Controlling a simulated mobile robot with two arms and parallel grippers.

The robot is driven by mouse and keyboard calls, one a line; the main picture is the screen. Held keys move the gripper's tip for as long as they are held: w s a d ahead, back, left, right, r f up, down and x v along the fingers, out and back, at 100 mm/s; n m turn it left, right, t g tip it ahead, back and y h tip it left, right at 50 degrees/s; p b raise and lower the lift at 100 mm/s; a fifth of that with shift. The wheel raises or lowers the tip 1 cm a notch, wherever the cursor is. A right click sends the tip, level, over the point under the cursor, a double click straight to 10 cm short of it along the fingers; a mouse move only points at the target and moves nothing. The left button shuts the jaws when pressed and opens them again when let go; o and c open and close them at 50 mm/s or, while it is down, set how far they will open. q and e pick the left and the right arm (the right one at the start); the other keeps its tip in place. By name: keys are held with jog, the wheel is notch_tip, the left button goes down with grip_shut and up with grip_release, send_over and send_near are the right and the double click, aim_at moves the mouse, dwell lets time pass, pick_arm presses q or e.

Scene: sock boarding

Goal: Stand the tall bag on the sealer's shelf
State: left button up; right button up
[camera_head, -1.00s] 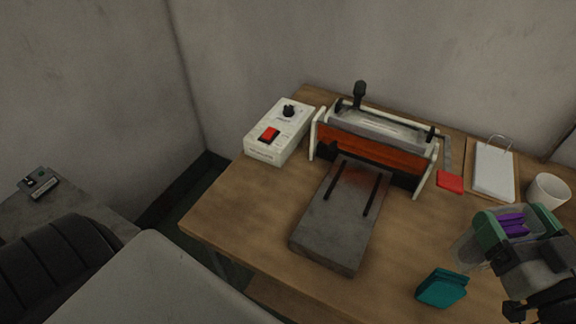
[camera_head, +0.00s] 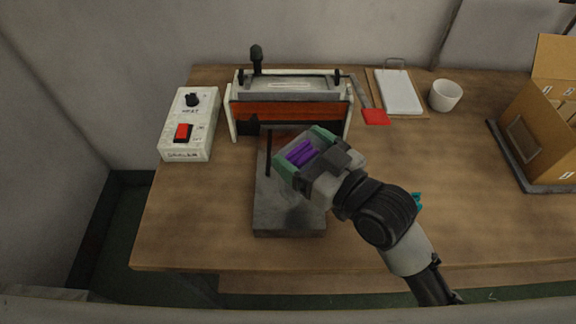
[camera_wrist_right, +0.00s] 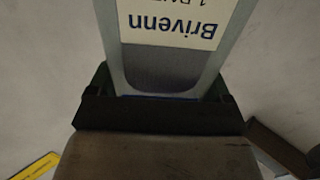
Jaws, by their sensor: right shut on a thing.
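My right gripper (camera_head: 302,158) is shut on the tall bag (camera_head: 301,152), a clear bag with purple contents. In the wrist view the bag (camera_wrist_right: 168,68) is pinched between the fingers, and its white label reads "Brivenn". The sealer (camera_head: 290,108) has an orange front and a black lever on top. Its shelf (camera_head: 287,218) is a grey slotted plate jutting toward me. The gripper and bag are over the right side of the shelf, close in front of the sealer. The bag's base is hidden, so I cannot tell whether it touches the shelf. My left gripper is out of view.
A white control box (camera_head: 189,125) with a red switch stands left of the sealer. To the right are a red tag (camera_head: 376,117), a clipboard (camera_head: 398,92), a white cup (camera_head: 446,96) and a cardboard box (camera_head: 540,130). A teal item (camera_head: 417,201) is mostly behind my arm.

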jog(key=shift+a+f, duration=0.3)
jog(key=shift+a, duration=0.2)
jog(key=shift+a+f, duration=0.25)
jog(key=shift+a, duration=0.25)
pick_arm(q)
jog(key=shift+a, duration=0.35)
pick_arm(e)
jog(key=shift+f, duration=2.1)
jog(key=shift+f, duration=0.2)
jog(key=o, duration=1)
jog(key=shift+r, duration=0.25)
jog(key=shift+s+d+f, duration=0.15)
jog(key=shift+s+d, duration=0.05)
jog(key=shift+s, duration=0.1)
pick_arm(q)
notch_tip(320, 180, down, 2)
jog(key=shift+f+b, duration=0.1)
jog(key=shift+b, duration=1.05)
pick_arm(e)
jog(key=v, duration=1.1)
